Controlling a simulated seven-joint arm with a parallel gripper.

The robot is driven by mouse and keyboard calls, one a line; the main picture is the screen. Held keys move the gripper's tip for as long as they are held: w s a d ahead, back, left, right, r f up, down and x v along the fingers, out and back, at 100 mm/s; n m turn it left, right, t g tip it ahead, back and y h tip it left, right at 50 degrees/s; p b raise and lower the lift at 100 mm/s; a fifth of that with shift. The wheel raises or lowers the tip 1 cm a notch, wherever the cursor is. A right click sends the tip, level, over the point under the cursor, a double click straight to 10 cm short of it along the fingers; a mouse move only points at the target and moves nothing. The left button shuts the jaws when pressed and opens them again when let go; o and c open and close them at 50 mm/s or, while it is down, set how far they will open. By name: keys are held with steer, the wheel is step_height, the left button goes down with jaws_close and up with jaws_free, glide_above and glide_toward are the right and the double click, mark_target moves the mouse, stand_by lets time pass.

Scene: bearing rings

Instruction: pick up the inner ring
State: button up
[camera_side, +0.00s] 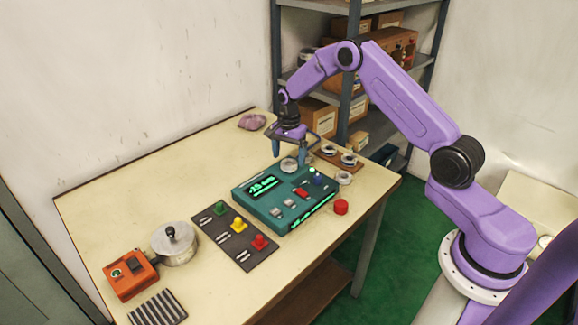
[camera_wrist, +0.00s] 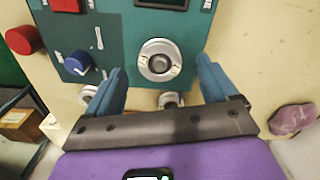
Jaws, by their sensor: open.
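A silvery round ring piece (camera_side: 289,165) sits at the back corner of the teal control box; in the wrist view it shows as concentric rings (camera_wrist: 147,49) around a small centre. I cannot tell whether it is one ring or several, or whether it is the inner ring. My gripper (camera_side: 289,163) points down over that corner, open and empty. In the wrist view its blue fingers (camera_wrist: 161,68) stand apart, left and right of the ring piece. Its height above the piece is hard to tell. More ring pieces (camera_side: 349,159) lie on a brown board to the right.
The teal box (camera_side: 262,212) carries a screen, knobs and buttons. A red round piece (camera_side: 341,207) and a loose ring (camera_side: 343,178) lie beside it. A dark panel with coloured buttons (camera_side: 236,236), a metal pot (camera_side: 175,247) and an orange box (camera_side: 130,276) stand nearer. A purple lump (camera_side: 252,122) lies behind.

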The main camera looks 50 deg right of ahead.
steer(key=shift+f, duration=1.2)
steer(key=c, duration=1.4)
steer(key=shift+r, duration=0.1)
